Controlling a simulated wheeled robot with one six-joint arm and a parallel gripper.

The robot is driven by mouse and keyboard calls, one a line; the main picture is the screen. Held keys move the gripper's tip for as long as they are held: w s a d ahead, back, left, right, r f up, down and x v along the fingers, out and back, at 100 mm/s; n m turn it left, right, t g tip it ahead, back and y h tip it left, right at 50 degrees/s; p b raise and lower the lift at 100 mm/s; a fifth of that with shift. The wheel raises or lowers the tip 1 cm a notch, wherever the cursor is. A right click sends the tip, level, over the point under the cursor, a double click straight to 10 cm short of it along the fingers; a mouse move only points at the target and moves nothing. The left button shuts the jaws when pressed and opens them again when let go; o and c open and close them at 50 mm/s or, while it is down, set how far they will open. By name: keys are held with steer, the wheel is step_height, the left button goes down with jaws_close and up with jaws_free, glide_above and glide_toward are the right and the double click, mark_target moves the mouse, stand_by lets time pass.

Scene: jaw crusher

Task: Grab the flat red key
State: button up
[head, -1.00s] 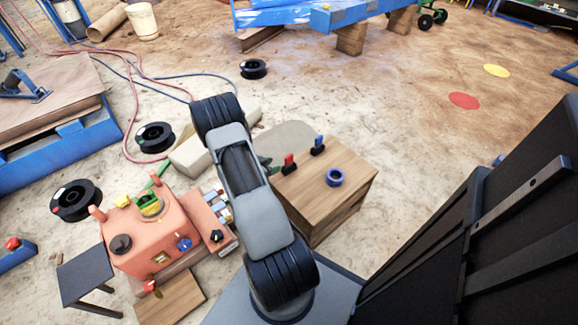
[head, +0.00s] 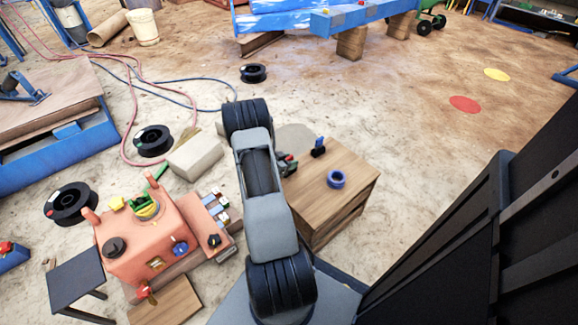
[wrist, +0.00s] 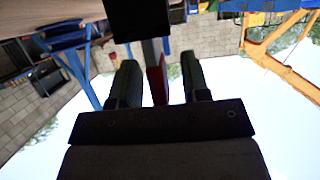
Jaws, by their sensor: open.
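The flat red key (wrist: 155,84) shows in the wrist view as a thin red plate seen nearly edge-on. It stands between the two fingers of my gripper (wrist: 157,64), with a gap visible on both sides. My gripper is open. A black block (wrist: 137,20) is at the key's far end in that view. In the head view my gripper (head: 286,166) is at the left part of the wooden box top (head: 311,188), and my arm and fingers hide most of the key.
A blue key (head: 319,142) in a black holder stands close to the right of my gripper. A blue ring (head: 336,179) lies nearer the front of the box. A salmon-coloured machine (head: 150,240) with knobs stands left of my arm.

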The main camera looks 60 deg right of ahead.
jaws_close()
stand_by(0.3)
stand_by(0.3)
